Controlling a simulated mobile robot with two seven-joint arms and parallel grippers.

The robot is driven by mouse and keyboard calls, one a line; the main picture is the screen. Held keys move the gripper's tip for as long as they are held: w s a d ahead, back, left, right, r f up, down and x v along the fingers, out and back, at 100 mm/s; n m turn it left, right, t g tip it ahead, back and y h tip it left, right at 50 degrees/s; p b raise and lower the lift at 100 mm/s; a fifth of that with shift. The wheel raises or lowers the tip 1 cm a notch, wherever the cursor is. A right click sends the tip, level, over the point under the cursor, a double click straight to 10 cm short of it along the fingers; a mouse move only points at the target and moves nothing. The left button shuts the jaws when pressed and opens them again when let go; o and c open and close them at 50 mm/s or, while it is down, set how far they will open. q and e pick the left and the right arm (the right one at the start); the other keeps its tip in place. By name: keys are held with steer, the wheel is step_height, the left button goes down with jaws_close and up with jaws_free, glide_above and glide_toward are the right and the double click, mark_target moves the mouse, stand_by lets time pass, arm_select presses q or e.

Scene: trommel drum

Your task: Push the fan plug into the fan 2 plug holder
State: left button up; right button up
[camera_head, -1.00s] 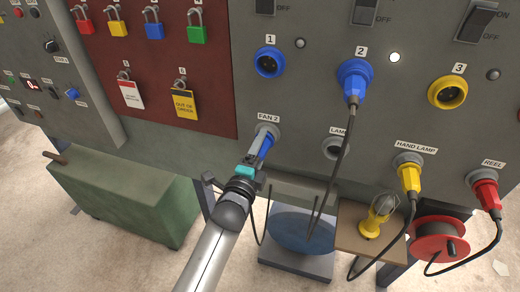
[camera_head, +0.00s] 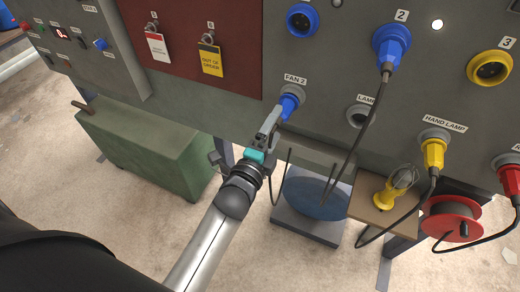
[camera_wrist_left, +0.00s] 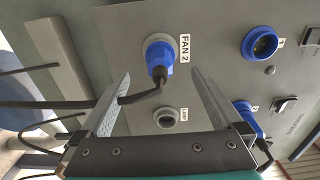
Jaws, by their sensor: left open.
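The blue fan plug (camera_head: 289,104) sits in the grey fan 2 plug holder (camera_head: 296,88) under the FAN 2 label. Its dark cable bends away in the left wrist view, where the plug (camera_wrist_left: 160,62) and holder (camera_wrist_left: 172,42) also show. I cannot tell the exact depth of the plug. My left gripper (camera_head: 274,122) is open and points at the plug from below left. In the left wrist view, the fingers of the left gripper (camera_wrist_left: 160,80) stand apart either side of the cable, with the plug's body beyond the tips. My right gripper is not in view.
The empty lamp holder (camera_head: 360,116) is close on the right, and a blue plug (camera_head: 391,48) with a hanging cable is in socket 2. A hand lamp (camera_head: 393,190) and a red reel (camera_head: 452,220) stand below. A green box (camera_head: 150,150) is at left.

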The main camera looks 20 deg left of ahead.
arm_select(q)
steer(key=s, duration=0.8)
steer(key=shift+s+a, duration=0.15)
steer(key=shift+s, duration=0.05)
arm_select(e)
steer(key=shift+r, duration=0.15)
arm_select(q)
steer(key=s+d+f+n+g, duration=0.1)
steer(key=s+f+n+g, duration=0.2)
steer(key=f, duration=0.7)
steer(key=s+f+n+g, duration=0.2)
steer(key=s+f, duration=0.1)
steer(key=f, duration=0.6)
steer(key=s+d+f+n+g, duration=0.1)
steer(key=s+f+n+g, duration=0.25)
steer(key=f, duration=0.65)
steer(key=s+a+f+n+g, duration=0.3)
steer(key=s+f, duration=0.5)
steer(key=s, duration=0.4)
steer(key=s+a+f+n+g+b, duration=0.1)
steer(key=s+a+f+n+g, duration=0.2)
steer(key=s+f, duration=0.4)
steer(key=s+n+g, duration=0.1)
steer(key=s+g, duration=0.1)
steer(key=s, duration=0.2)
steer(key=shift+s+f+y, duration=0.3)
steer(key=shift+s+f, duration=0.05)
steer(key=shift+s, duration=0.05)
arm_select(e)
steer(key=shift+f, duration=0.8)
